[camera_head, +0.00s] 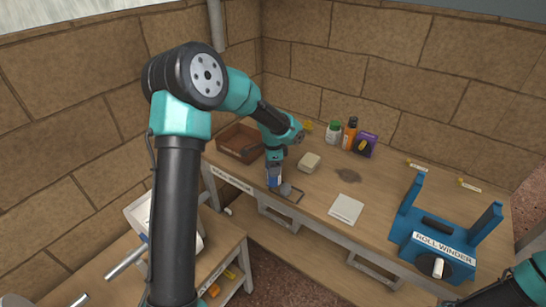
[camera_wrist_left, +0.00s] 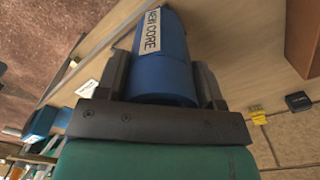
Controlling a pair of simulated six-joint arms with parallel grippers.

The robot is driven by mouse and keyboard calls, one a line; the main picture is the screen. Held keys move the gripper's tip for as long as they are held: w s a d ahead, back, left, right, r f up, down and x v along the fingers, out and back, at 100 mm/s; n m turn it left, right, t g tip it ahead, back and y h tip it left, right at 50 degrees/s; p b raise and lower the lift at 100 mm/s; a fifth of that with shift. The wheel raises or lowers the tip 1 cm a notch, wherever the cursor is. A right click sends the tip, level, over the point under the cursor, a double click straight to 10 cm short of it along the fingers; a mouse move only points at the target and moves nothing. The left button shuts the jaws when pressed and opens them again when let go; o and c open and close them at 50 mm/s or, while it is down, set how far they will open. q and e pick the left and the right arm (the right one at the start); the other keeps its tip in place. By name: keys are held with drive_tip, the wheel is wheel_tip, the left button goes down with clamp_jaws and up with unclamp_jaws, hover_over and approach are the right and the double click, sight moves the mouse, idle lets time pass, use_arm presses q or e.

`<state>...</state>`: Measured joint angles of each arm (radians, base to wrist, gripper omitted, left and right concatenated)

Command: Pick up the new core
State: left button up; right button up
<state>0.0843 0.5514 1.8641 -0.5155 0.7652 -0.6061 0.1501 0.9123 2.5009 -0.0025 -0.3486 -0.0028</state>
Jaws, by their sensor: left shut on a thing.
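The new core is a blue cylinder with a white "NEW CORE" label. In the left wrist view the new core (camera_wrist_left: 172,60) sits between the two dark fingers of my left gripper (camera_wrist_left: 163,82), which is shut on it. In the head view my left gripper (camera_head: 275,168) points down over the near part of the bench, left of centre. The blue of the core (camera_head: 274,180) shows just under it. Whether the core still touches the bench is unclear. My right gripper is out of view; only part of my right arm shows at the lower right corner.
A blue roll winder (camera_head: 438,236) stands at the right of the bench. A brown box (camera_head: 240,142) is left of my gripper, a beige block (camera_head: 309,162) to its right. A white pad (camera_head: 346,209) lies near the front edge. Bottles (camera_head: 349,133) and a purple box (camera_head: 367,144) stand behind.

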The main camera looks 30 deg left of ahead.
use_arm(q)
drive_tip(key=shift+s+d+r, duration=0.1)
drive_tip(key=shift+s+d, duration=0.3)
drive_tip(key=shift+s, duration=0.2)
drive_tip(key=shift+s+d+r, duration=0.1)
drive_tip(key=shift+s+d, duration=0.25)
drive_tip(key=shift+s, duration=0.25)
